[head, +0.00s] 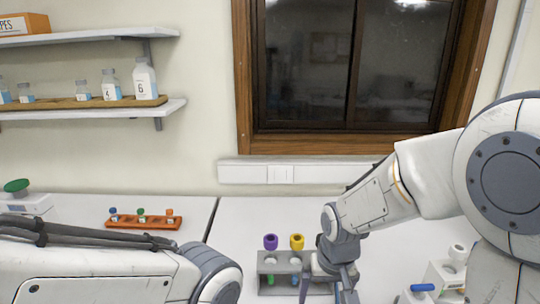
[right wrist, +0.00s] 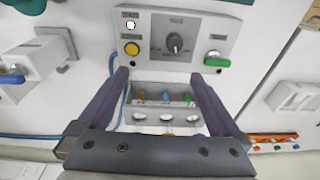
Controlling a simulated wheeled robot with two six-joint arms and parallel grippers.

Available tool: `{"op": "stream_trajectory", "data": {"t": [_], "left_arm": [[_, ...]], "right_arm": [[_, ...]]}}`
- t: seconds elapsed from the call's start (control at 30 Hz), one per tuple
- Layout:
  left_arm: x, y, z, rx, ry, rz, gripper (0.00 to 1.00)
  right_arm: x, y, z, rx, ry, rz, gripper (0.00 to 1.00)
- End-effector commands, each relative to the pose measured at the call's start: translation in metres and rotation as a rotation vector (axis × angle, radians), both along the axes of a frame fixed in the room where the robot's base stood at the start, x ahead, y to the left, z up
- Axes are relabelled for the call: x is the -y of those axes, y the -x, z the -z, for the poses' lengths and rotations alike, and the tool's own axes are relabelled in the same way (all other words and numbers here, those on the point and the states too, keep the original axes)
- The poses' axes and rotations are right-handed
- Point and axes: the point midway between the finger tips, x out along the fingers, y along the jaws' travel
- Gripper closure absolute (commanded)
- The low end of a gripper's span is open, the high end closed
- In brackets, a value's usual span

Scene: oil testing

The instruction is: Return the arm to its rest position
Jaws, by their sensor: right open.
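My right arm comes in from the right in the head view and reaches down over the table. My right gripper (head: 332,286) is beside the right end of a grey rack (head: 264,259), partly cut off by the frame's bottom edge. In the right wrist view my right gripper (right wrist: 159,78) is open, its two fingers well apart with nothing held between them. A grey rack (right wrist: 129,117) with small colored tubes lies in view between the fingers. My left arm shows at the lower left of the head view, but its gripper is not visible.
A purple-capped tube (head: 270,242) and a yellow-capped tube (head: 297,242) stand at the grey rack. An orange rack (head: 143,222) with small vials sits farther left. A control box (right wrist: 215,35) with a knob stands beyond the fingers. White table is bare between the racks.

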Motion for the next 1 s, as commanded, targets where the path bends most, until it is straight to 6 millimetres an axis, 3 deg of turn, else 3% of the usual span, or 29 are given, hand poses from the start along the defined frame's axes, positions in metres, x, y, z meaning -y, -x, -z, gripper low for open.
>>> {"op": "stream_trajectory", "data": {"t": [0.1, 0.43, 0.77, 1.0], "left_arm": [[0.000, 0.000, 0.000, 0.000, 0.000, 0.000, 0.50], [0.000, 0.000, 0.000, 0.000, 0.000, 0.000, 0.50], [0.000, 0.000, 0.006, 0.000, 0.000, 0.000, 0.50], [0.000, 0.000, 0.012, 0.000, 0.000, 0.001, 0.50]], "right_arm": [[0.027, 0.014, 0.004, 0.032, 0.005, 0.005, 0.00], [0.070, 0.048, 0.014, 0.099, 0.029, 0.000, 0.00], [0.022, 0.069, 0.005, 0.062, 0.011, -0.163, 0.00], [-0.022, 0.104, -0.005, 0.013, -0.006, -0.339, 0.00]]}}
